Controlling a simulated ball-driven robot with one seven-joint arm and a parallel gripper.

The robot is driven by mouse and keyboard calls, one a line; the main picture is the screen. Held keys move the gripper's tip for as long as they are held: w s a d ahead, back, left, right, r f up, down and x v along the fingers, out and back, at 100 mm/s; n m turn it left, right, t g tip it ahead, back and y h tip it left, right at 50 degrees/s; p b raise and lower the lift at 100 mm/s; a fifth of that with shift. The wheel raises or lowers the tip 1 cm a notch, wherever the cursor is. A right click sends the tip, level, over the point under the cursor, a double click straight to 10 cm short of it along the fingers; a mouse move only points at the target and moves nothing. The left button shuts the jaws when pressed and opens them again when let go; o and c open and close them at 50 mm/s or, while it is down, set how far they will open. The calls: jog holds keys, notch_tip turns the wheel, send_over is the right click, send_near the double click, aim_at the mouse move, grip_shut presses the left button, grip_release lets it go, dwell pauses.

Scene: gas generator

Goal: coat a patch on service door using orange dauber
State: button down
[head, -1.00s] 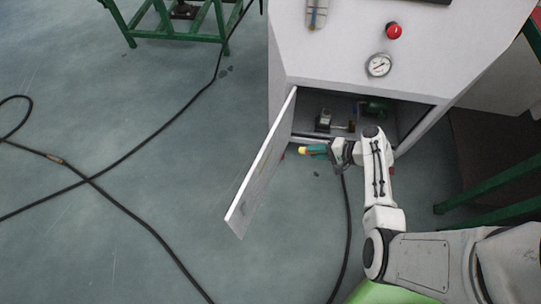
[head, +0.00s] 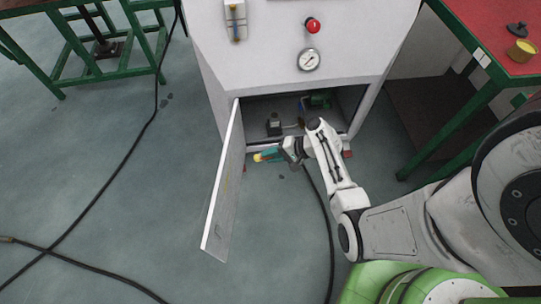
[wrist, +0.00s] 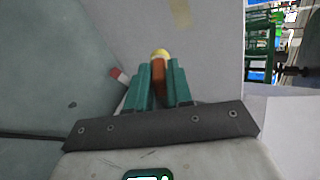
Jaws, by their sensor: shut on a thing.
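The service door (head: 224,195) is a white panel standing open at the left of the cabinet's lower opening. My gripper (head: 267,156) is just right of the door's inner face, in front of the opening. In the wrist view its green fingers (wrist: 158,88) are shut on the orange dauber (wrist: 158,76). The dauber has an orange body and a yellow tip that sticks out past the fingers. The tip points toward the door in the head view; a small gap seems to remain, but I cannot tell contact.
The white cabinet (head: 285,80) has a gauge (head: 309,60) and a red button (head: 313,26). A red-topped table (head: 490,35) with green legs stands at right, a green frame (head: 95,60) at back left. Black hoses (head: 110,180) lie across the floor. A pale yellow mark (wrist: 180,13) shows ahead.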

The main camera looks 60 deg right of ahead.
jog(key=w+a, duration=0.2)
jog(key=w, duration=0.4)
jog(key=shift+a, duration=0.35)
jog(key=shift+w+a, duration=0.25)
jog(key=shift+w, duration=0.45)
dwell(0.5)
jog(key=shift+a, duration=0.1)
jog(key=shift+s+a+p, duration=1.45)
jog(key=shift+a+p, duration=0.3)
jog(key=shift+a, duration=1.6)
jog(key=w+d+b, duration=0.3)
jog(key=d, duration=0.4)
jog(key=shift+b, duration=0.4)
jog(key=shift+s, duration=0.1)
jog(key=shift+s+d+p, duration=0.1)
jog(key=shift+s+d, duration=0.3)
jog(key=shift+s, duration=0.5)
jog(key=shift+s+d+p, duration=0.1)
jog(key=shift+s+d, duration=0.25)
jog(key=shift+s, duration=0.6)
jog(key=shift+s+d+p, duration=0.1)
jog(key=shift+s+d, duration=0.3)
jog(key=shift+s, duration=0.5)
